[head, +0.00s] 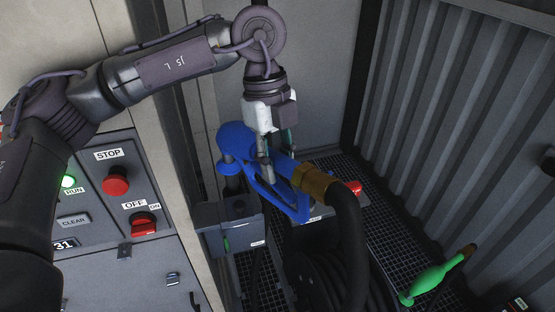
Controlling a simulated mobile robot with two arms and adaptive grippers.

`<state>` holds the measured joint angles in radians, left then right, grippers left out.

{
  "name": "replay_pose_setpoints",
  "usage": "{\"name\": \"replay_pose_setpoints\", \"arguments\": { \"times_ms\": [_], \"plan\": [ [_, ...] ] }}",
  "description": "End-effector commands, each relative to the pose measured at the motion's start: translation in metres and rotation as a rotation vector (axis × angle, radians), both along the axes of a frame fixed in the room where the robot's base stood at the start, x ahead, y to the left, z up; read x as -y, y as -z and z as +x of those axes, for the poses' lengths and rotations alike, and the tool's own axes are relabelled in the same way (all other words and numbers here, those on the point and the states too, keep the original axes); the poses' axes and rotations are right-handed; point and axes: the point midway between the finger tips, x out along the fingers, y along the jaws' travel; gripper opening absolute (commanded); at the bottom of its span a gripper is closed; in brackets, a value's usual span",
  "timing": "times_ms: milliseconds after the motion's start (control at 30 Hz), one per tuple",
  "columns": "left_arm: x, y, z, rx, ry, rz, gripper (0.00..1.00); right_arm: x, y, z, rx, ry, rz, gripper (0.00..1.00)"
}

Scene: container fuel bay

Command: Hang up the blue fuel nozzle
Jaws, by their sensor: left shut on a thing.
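The blue fuel nozzle (235,139) is in the upper middle of the head view, with a brass coupling (311,181) and a thick black hose (352,235) running down from it. My left gripper (278,148) comes down from above and is shut on the nozzle's body. The nozzle's spout end points down on the left, over a grey holder box (212,216). The dark spout meets the top of the box in the picture; I cannot tell whether it is inside or only above it. My right gripper is not in view.
A control panel (88,220) with STOP, OFF/ON and CLEAR controls stands at left, close under my left arm. A dark hose reel (325,272) sits below the nozzle. A green nozzle (437,276) is at lower right. A corrugated wall (455,120) bounds the right side.

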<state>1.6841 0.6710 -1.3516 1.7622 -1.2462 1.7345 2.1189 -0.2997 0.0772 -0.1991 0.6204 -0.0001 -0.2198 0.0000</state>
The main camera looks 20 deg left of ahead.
Motion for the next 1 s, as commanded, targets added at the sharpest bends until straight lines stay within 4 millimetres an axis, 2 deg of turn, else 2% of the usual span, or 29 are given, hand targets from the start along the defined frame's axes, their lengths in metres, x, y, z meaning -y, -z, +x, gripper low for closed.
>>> {"name": "replay_pose_setpoints", "arguments": {
  "times_ms": [633,1000],
  "plan": [
    [0.000,0.027,0.000,0.003,-0.001,-0.001,0.00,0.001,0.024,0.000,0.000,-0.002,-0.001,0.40],
    [0.000,0.028,0.000,0.003,-0.001,-0.001,0.00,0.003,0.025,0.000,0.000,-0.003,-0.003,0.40]
  ]
}}
